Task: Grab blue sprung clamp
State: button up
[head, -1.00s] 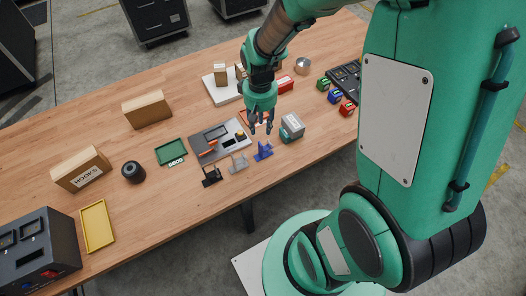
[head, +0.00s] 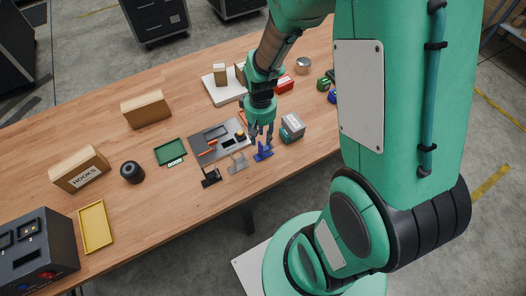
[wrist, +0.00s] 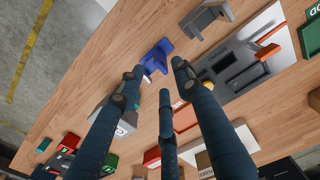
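The blue sprung clamp (head: 263,152) stands on the wooden table near its front edge. In the wrist view the blue clamp (wrist: 156,57) lies just beyond and between the fingertips. My gripper (head: 262,139) points down, directly above and slightly behind the clamp. In the wrist view my gripper (wrist: 158,75) has its fingers spread apart with nothing between them. Whether a fingertip touches the clamp cannot be told.
A grey clamp (head: 238,163) and a black clamp (head: 210,178) stand to the left. A grey tray (head: 213,148) lies behind them. The front left tabletop has free room.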

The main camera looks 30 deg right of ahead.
aim_at(264, 149)
jog(key=shift+f+b, duration=0.45)
jog(key=shift+f, duration=2)
jog(key=shift+c, duration=0.3)
grip_shut()
